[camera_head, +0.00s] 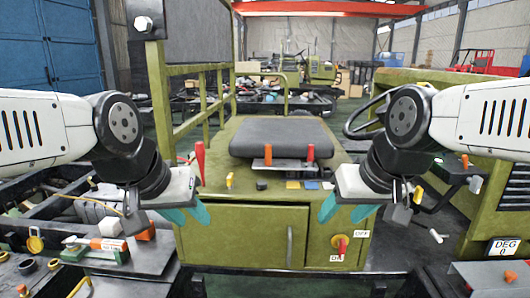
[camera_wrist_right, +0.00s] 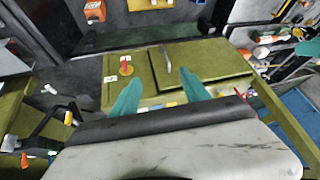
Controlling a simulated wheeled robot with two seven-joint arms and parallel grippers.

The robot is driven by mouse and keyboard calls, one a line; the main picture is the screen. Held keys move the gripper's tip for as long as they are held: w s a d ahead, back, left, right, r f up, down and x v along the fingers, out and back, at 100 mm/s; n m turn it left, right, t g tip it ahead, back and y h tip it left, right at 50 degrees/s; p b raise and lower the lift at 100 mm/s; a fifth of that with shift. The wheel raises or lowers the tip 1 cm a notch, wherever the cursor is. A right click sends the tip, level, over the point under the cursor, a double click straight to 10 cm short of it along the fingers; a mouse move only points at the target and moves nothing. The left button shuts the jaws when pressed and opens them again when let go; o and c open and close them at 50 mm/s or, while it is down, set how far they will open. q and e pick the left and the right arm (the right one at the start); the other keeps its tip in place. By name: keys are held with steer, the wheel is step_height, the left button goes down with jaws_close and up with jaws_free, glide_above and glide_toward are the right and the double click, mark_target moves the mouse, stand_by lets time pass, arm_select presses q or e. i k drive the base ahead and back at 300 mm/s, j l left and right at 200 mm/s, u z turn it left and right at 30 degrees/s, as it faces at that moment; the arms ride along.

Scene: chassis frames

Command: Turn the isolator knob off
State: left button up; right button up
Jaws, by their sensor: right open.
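The isolator knob (camera_head: 341,245) is a red handle on a yellow round base, on the front of the green cabinet (camera_head: 240,235). An OFF label (camera_head: 361,234) is at its upper right and an ON label (camera_head: 336,259) below it. The handle looks roughly vertical, its lower end near ON. The knob also shows in the right wrist view (camera_wrist_right: 126,67). My right gripper (camera_head: 345,212) is open and empty, above the knob in the head view and apart from it. My left gripper (camera_head: 187,216) is open and empty, in front of the cabinet's left side.
A black seat (camera_head: 280,138) is on top of the cabinet, with a red lever (camera_head: 200,162) to its left. A vertical door handle (camera_head: 290,245) is left of the knob. A cluttered metal chassis frame (camera_head: 60,215) stands at left, and a green machine (camera_head: 490,190) at right.

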mark_target(342, 243)
steer(key=k+l, duration=0.3)
steer(key=k+z, duration=0.2)
steer(key=z, duration=1.4)
